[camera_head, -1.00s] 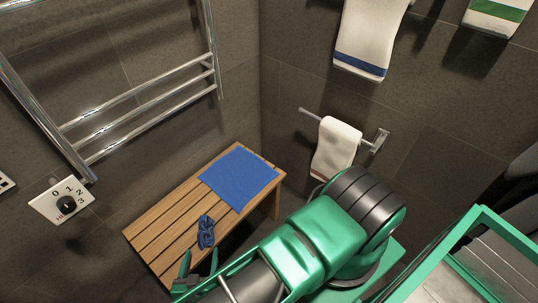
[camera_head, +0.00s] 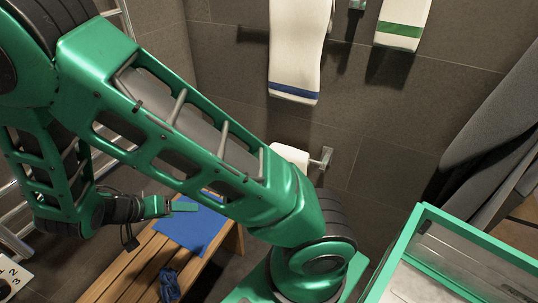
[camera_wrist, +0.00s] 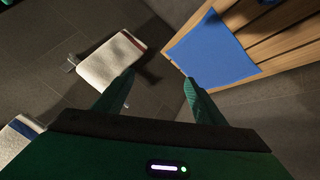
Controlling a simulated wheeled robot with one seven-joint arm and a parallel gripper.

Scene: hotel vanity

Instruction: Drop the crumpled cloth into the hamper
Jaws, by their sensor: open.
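The crumpled cloth (camera_head: 169,283), a small dark blue bundle, lies on the wooden bench (camera_head: 128,272) in the head view, near the picture's bottom edge. My gripper (camera_head: 182,206) is open and empty. In the head view it appears over the flat blue cloth (camera_head: 192,232), above and apart from the crumpled one. In the wrist view my two fingers (camera_wrist: 157,82) stand apart with only floor and wall between them. The flat blue cloth (camera_wrist: 212,48) is right of them there. I cannot make out the crumpled cloth clearly in the wrist view. No hamper is recognisable in either view.
A white towel (camera_head: 290,155) hangs on a low wall bar, also in the wrist view (camera_wrist: 110,62). Striped towels (camera_head: 296,60) hang higher. A chrome rail (camera_head: 125,20) is at left. Grey fabric (camera_head: 490,110) hangs at right. My arm crosses the head view.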

